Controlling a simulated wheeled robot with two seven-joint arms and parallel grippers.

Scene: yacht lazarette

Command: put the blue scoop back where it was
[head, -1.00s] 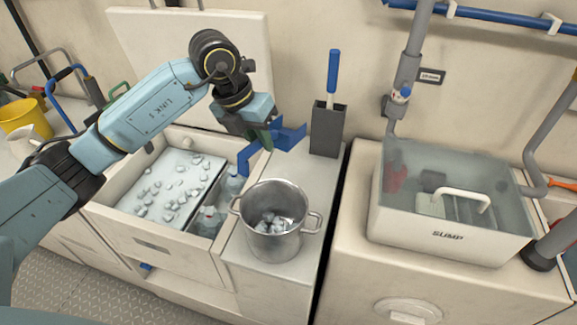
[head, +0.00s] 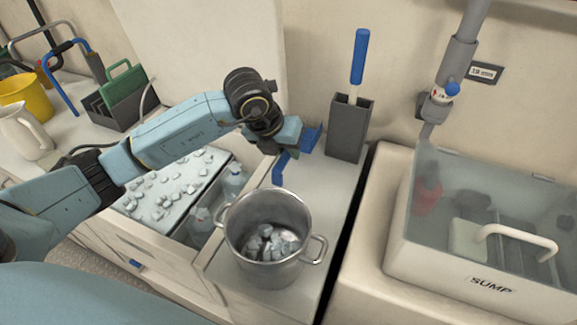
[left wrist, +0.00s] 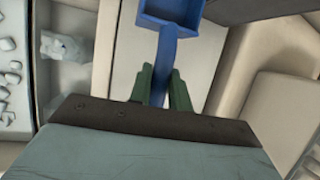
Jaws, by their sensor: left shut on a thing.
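The blue scoop (head: 280,169) is in my left gripper (head: 292,150), above the counter behind the steel pot. In the head view the gripper hides its middle. In the left wrist view, the green fingers of my left gripper (left wrist: 163,88) are shut on the handle of the blue scoop (left wrist: 170,14), with its tray-like head beyond the fingertips and cut by the top edge. A tall grey holder (head: 348,130) stands upright just right of the gripper, with a blue-handled tool (head: 360,55) standing in it. My right gripper is not in view.
The steel pot (head: 267,215) with ice inside stands at the counter's front. An open ice bin (head: 165,190) and bottles lie left, below my arm. A clear-walled sump box (head: 480,262) stands right. A yellow bucket (head: 22,100) and white jug (head: 25,133) are far left.

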